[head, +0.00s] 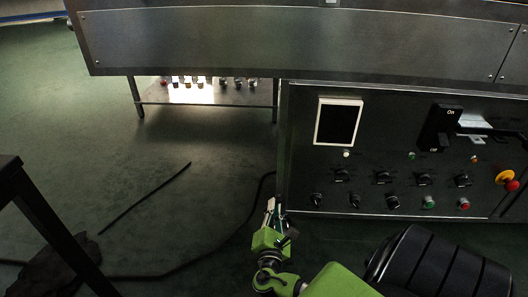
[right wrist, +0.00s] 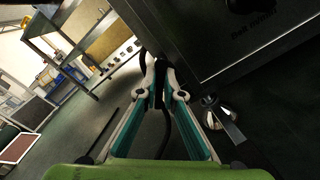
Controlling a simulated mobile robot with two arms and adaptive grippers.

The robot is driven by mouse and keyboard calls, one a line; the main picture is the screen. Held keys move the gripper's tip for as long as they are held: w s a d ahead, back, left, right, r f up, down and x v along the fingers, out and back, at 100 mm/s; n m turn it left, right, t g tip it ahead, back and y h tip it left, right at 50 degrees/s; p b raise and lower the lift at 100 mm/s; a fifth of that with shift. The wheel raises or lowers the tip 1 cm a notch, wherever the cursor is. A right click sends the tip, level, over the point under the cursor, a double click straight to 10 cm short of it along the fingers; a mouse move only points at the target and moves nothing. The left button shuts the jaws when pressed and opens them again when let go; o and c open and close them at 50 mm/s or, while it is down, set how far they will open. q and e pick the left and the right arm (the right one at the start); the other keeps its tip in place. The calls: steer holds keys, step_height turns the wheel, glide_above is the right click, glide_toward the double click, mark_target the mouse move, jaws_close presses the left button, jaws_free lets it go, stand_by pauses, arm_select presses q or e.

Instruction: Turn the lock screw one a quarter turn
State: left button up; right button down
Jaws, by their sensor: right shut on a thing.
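My right gripper (head: 275,204) is at the lower left corner of the dark control cabinet (head: 300,270). In the right wrist view its two fingers (right wrist: 160,72) close together beside the cabinet panel (right wrist: 215,45). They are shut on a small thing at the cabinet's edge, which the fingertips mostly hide. It sits where a lock screw could be, but I cannot make out a screw head or its angle. My left gripper is not in view.
The cabinet front carries several dark knobs (head: 383,177), a white-framed screen (head: 338,122) and a red emergency button (head: 512,186). A metal foot (right wrist: 220,112) stands close right of the fingers. A black cable (head: 205,262) lies on the floor.

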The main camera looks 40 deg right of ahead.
steer(key=shift+w+a+r+m+b, duration=0.1)
steer(key=shift+r+m+b, duration=0.2)
steer(key=shift+m, duration=1.3)
steer(key=shift+w+d+r+m+b, duration=0.1)
steer(key=shift+r+m+b, duration=0.2)
steer(key=shift+m, duration=1.3)
steer(key=shift+w+a+r+m+b, duration=0.1)
steer(key=shift+r+m+b, duration=0.2)
steer(key=shift+m, duration=1.3)
steer(key=c, duration=2.2)
jaws_free()
steer(key=shift+o, duration=0.2)
